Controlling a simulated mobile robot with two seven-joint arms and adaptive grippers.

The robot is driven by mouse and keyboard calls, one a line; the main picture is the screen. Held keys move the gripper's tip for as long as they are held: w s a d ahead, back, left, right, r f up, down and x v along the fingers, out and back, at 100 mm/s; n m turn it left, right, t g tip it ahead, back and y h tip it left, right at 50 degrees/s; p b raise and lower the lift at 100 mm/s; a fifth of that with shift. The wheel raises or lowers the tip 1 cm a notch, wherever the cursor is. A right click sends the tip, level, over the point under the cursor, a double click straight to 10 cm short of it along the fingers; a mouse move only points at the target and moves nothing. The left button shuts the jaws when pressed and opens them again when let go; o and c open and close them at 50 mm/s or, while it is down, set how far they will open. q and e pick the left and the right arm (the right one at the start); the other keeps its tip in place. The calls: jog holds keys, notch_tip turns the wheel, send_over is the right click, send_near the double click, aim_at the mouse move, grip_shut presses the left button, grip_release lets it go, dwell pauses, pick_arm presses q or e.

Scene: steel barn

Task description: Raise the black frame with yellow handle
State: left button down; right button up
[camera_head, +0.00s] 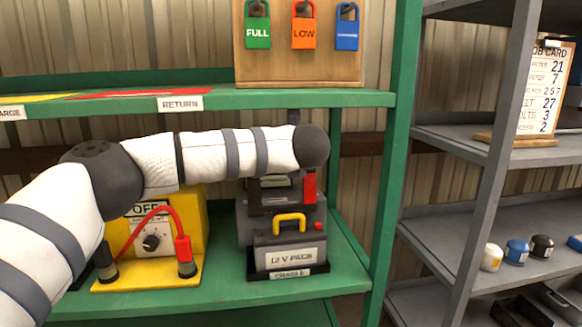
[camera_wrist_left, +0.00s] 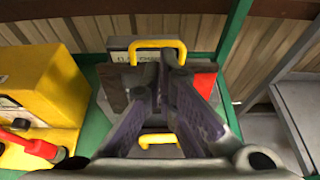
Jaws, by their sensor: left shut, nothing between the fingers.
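In the head view a dark box labelled as a 12 V pack (camera_head: 290,256) sits upright in a black tray marked CHARGE (camera_head: 290,273) on the green shelf. A yellow handle (camera_head: 288,218) stands at its top front. The wrist view shows one yellow handle (camera_wrist_left: 157,43) beyond my fingertips and another yellow handle (camera_wrist_left: 158,139) seen between my fingers. I cannot tell which belongs to the black frame. My left gripper (camera_wrist_left: 163,66) is shut and empty, above the dark unit. My forearm hides part of the area behind the pack. My right gripper is not in view.
A yellow charger (camera_head: 190,225) with a red cable (camera_head: 145,215) stands left of the pack. The upper green shelf (camera_head: 300,97) runs above my arm. A green post (camera_head: 390,160) bounds the right side.

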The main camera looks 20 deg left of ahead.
pick_arm(q)
jog(key=s+d, duration=0.5)
jog(key=s, duration=0.3)
jog(key=shift+s+d, duration=0.15)
jog(key=shift+d, duration=0.1)
